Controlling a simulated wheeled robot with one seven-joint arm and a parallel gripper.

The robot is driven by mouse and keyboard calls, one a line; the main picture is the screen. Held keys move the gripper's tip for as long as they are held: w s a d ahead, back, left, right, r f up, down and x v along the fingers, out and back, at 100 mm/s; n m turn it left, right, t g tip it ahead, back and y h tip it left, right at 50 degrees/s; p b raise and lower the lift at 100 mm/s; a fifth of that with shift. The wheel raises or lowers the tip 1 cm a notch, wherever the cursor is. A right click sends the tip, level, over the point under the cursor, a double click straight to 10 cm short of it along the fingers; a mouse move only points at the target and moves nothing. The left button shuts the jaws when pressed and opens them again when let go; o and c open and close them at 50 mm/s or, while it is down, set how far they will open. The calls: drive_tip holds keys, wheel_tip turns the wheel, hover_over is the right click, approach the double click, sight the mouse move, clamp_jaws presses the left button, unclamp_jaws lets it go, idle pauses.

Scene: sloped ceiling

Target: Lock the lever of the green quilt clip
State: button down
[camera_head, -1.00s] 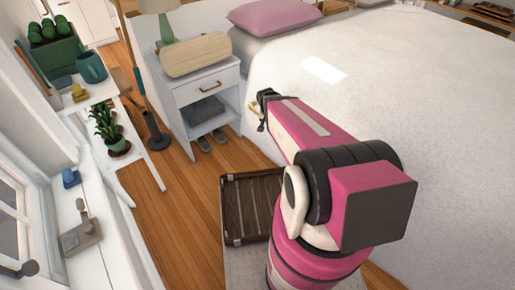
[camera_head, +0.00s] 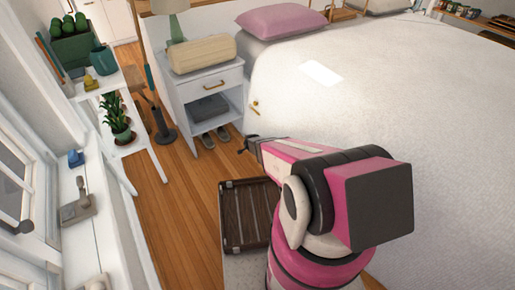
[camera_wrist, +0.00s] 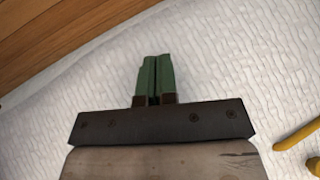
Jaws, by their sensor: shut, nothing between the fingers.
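My gripper (camera_head: 248,143) hangs beside the near side of the white quilt (camera_head: 390,110), below a small gold-coloured piece (camera_head: 255,107) on the quilt's side. In the wrist view my gripper (camera_wrist: 154,62) shows two green, parallel fingers drawn together on dark bases. It is shut and empty, in front of the textured white quilt (camera_wrist: 235,60). Yellow parts (camera_wrist: 298,136) show at the right edge of the wrist view, apart from the fingers. I cannot make out a green clip or its lever in either view; the arm hides part of the quilt's side.
A white nightstand (camera_head: 213,92) stands left of the bed. A white shelf (camera_head: 118,145) with plants and a window sill run along the left.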

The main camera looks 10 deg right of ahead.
drive_tip(key=shift+a+f, duration=0.25)
drive_tip(key=shift+f, duration=0.3)
drive_tip(key=shift+a+f, duration=0.2)
drive_tip(key=shift+f, duration=0.35)
drive_tip(key=w+d+f, duration=0.2)
drive_tip(key=w+f, duration=0.5)
drive_tip(key=w, duration=0.2)
drive_tip(key=shift+w, duration=0.25)
drive_tip(key=shift+d, duration=0.1)
